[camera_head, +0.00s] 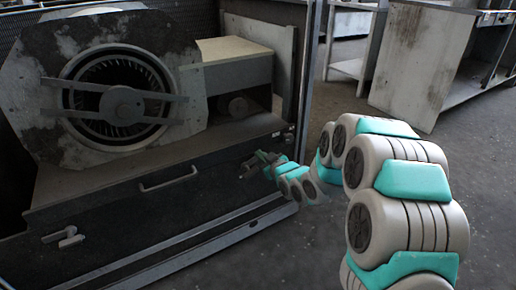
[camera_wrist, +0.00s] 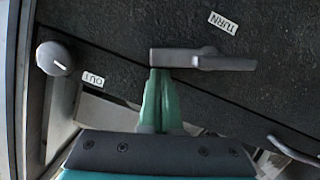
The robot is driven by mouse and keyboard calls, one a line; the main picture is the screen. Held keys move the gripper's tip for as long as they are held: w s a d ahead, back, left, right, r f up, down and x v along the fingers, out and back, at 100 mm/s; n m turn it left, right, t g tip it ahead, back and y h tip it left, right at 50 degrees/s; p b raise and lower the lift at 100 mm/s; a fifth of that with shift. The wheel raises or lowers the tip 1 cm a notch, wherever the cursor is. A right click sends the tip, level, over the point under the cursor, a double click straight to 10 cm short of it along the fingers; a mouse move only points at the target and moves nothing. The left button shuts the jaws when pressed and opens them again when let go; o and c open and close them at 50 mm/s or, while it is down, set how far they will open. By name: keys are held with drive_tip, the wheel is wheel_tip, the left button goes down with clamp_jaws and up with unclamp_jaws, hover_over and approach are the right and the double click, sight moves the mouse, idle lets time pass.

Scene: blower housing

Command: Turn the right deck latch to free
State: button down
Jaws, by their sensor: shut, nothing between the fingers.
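The right deck latch (camera_wrist: 205,59) is a grey lever on the dark deck front (camera_wrist: 110,30), lying nearly level in the wrist view. My gripper (camera_wrist: 159,74) is shut, with nothing between its green fingers. Its tips are at the lower edge of the lever's left part; I cannot tell whether they touch. In the head view my gripper (camera_head: 262,160) is at the right end of the deck front, and it partly hides the latch there. The left latch (camera_head: 66,238) is at the deck's left end.
A round knob (camera_wrist: 52,58) and an OUT label (camera_wrist: 93,79) are left of the latch; a TURN label (camera_wrist: 223,22) is above it. The deck has a bar handle (camera_head: 168,179). The blower (camera_head: 118,100) stands above. Open floor (camera_head: 300,250) lies at the right.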

drive_tip(key=shift+w+d+f+m+g+y+p, duration=0.2)
drive_tip(key=shift+d+f+m+p, duration=0.1)
drive_tip(key=shift+f+m+p, duration=0.2)
drive_tip(key=shift+w+d+f+m+g+y+p, duration=0.15)
drive_tip(key=shift+d+f+m+p, duration=0.1)
drive_tip(key=shift+f+m+p, duration=0.15)
